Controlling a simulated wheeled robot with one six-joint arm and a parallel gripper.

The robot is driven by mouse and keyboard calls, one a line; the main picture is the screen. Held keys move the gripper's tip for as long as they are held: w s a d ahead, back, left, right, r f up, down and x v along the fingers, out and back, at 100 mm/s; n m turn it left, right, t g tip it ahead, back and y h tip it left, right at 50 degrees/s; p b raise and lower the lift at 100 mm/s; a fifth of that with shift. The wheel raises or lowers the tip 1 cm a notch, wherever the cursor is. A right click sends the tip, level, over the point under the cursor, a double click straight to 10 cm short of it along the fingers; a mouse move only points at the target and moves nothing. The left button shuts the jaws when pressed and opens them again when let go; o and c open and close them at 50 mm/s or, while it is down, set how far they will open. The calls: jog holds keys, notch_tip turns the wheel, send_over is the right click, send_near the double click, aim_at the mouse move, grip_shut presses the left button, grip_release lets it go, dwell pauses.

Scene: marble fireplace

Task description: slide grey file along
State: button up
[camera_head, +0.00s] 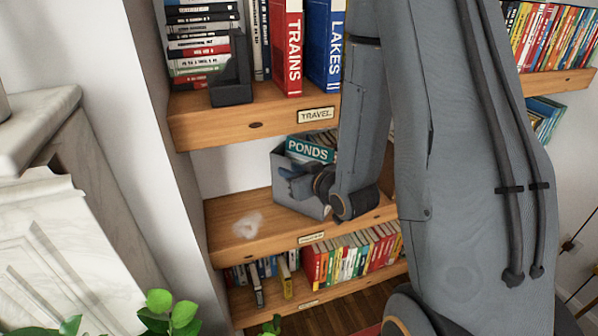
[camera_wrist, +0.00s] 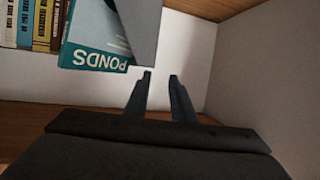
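The grey file (camera_head: 308,208) stands on the middle shelf with a teal PONDS book (camera_head: 310,150) in it. In the wrist view, a grey wall of the file (camera_wrist: 146,32) shows at the top beside the book (camera_wrist: 97,45), whose title is upside down. My gripper (camera_head: 285,179) is in front of the file in the head view, its wrist hiding the file's right part. In the wrist view, the two fingers (camera_wrist: 160,76) are apart with nothing between them. Their tips are near the file's wall; I cannot tell whether they touch it.
The middle shelf (camera_head: 225,210) is bare left of the file except for a small whitish translucent thing (camera_head: 248,225). The TRAVEL shelf (camera_head: 215,125) is above, with books and a dark bookend (camera_head: 232,85). A marble fireplace (camera_head: 50,220) stands at left.

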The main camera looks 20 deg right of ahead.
jog(key=w+d+f+n+y, duration=0.1)
jog(key=d+y, duration=0.1)
jog(key=d, duration=0.1)
jog(key=w+d+f+n+y+b, duration=0.1)
jog(key=d+n+y, duration=0.1)
jog(key=d+y, duration=0.1)
jog(key=d+f+n+y, duration=0.2)
jog(key=d+y, duration=0.1)
jog(key=shift+w+f, duration=0.1)
jog(key=shift+w, duration=0.3)
jog(key=shift+s+d+f+n+y, duration=0.1)
jog(key=shift+s+d+n+y, duration=0.15)
jog(key=shift+n+y, duration=0.15)
jog(key=shift+a, duration=0.15)
jog(key=shift+p+x, duration=0.65)
jog(key=shift+x, duration=3.25)
grip_shut()
